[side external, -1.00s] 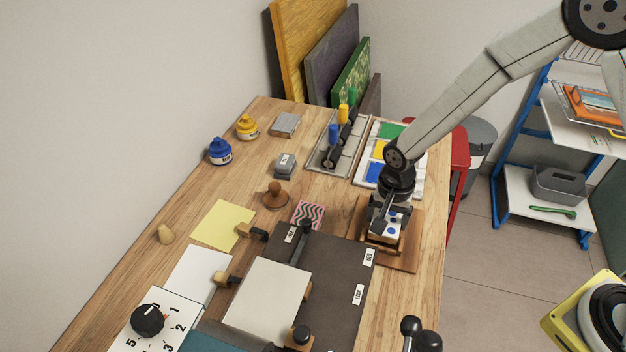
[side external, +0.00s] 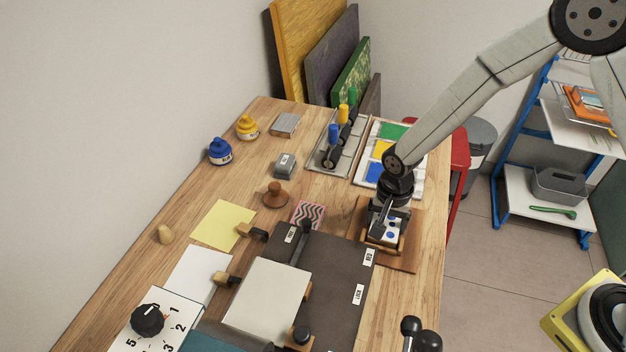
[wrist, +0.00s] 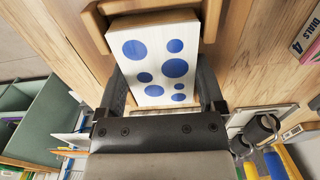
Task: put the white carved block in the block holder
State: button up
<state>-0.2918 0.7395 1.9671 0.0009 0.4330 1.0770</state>
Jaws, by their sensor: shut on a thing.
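The white block with blue dots (wrist: 158,62) is between the fingers of my gripper (wrist: 162,88), which is shut on it. In the side view the block (side external: 391,234) shows below my gripper (side external: 386,216). The wooden block holder (side external: 398,247) is directly around or under the block, on a brown board. In the wrist view the holder's wooden rim (wrist: 92,28) shows at the block's far end and on both sides of that end. I cannot tell whether the block rests on the holder's floor. My fingers and wrist hide part of both.
The dark press bed (side external: 335,275) with its levers lies left of the holder. The table's right edge is close.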

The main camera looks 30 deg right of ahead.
dwell(0.4)
jog(key=o, duration=1)
jog(key=shift+r, duration=0.1)
jog(key=shift+r, duration=3.85)
jog(key=shift+d, duration=0.1)
jog(key=shift+s+d+r+n, duration=0.25)
jog(key=shift+d+r+n, duration=0.1)
jog(key=shift+d, duration=0.15)
jog(key=s+d+r+n+t, duration=0.2)
jog(key=s+d+r+n, duration=0.2)
jog(key=s+d+n, duration=0.4)
jog(key=shift+s+d+r+t, duration=0.3)
jog(key=shift+s+d+r, duration=0.1)
jog(key=shift+s+d, duration=0.8)
